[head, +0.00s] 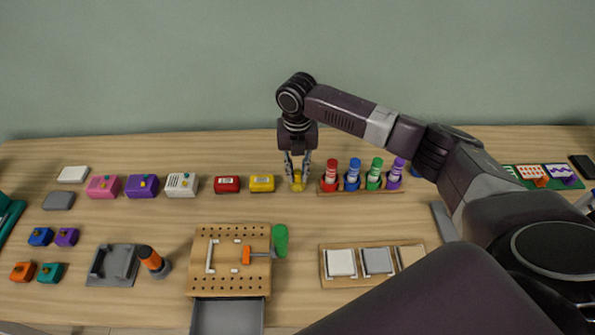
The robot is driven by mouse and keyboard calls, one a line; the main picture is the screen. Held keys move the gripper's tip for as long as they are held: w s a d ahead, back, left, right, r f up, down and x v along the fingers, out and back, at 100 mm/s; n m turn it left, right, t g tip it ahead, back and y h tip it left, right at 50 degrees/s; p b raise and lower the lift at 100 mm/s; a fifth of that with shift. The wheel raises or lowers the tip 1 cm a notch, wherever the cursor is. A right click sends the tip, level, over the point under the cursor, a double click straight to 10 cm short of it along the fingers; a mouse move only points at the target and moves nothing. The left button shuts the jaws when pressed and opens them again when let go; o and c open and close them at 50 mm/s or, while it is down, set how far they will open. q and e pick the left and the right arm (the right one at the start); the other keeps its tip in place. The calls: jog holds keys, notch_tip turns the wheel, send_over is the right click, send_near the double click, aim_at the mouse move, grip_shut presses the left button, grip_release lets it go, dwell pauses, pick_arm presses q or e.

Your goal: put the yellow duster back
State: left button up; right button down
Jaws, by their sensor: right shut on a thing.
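The yellow duster (298,186) is a small yellow thing at the back of the table, between a yellow labelled box and the marker rack. My right gripper (298,177) points straight down over it and is shut on it. The fingers hide part of the duster, so its full shape does not show. It is at or very close to the table top; I cannot tell whether it touches. My left gripper is not in view.
The yellow box (262,184) is close on the left, a red box (227,185) beyond it. The marker rack (362,193) is close on the right. A pegboard (205,262) and a three-part tray (372,282) lie nearer. Bare table (330,222) lies between.

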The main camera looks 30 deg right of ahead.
aim_at(297, 171)
jog(key=c, duration=1.8)
grip_release()
notch_tip(297, 171, up, 12)
jog(key=shift+r+b, duration=0.15)
jog(key=shift+b, duration=0.55)
